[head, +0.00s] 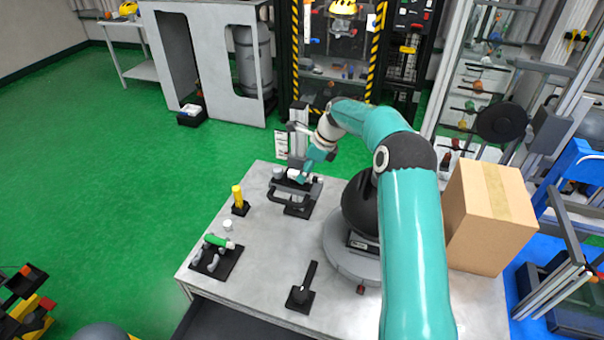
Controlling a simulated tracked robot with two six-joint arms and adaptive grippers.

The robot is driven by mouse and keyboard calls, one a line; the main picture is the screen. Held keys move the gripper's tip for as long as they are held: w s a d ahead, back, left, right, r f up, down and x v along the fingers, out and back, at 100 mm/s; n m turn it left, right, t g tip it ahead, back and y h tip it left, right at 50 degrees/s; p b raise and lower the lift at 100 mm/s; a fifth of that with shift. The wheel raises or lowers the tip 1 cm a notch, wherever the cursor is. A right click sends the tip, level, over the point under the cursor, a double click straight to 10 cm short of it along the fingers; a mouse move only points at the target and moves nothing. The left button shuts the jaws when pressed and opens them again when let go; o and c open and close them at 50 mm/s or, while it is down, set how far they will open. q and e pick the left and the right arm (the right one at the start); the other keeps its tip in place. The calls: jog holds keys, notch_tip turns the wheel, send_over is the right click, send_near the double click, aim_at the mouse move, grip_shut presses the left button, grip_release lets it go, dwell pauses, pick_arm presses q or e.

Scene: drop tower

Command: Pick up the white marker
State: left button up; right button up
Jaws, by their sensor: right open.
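My right arm reaches over the grey table (262,262). Its gripper (297,198) is open, low above or around a black stand (298,211) at the table's far side. A small white piece (293,173) shows by the gripper; I cannot tell whether it is the white marker. A short white cylinder (227,225) stands on the table's left side, apart from the gripper; I cannot tell whether it is a marker or a cap. My left gripper is not in view.
A yellow marker (237,195) stands upright in a black holder. A green, white-ended piece (217,241) lies on a black stand. A black upright piece (307,276) is near the front. A cardboard box (488,215) stands at right. The table's middle is clear.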

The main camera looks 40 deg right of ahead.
jog(key=shift+x, duration=0.75)
grip_shut()
jog(key=shift+d+r, duration=0.1)
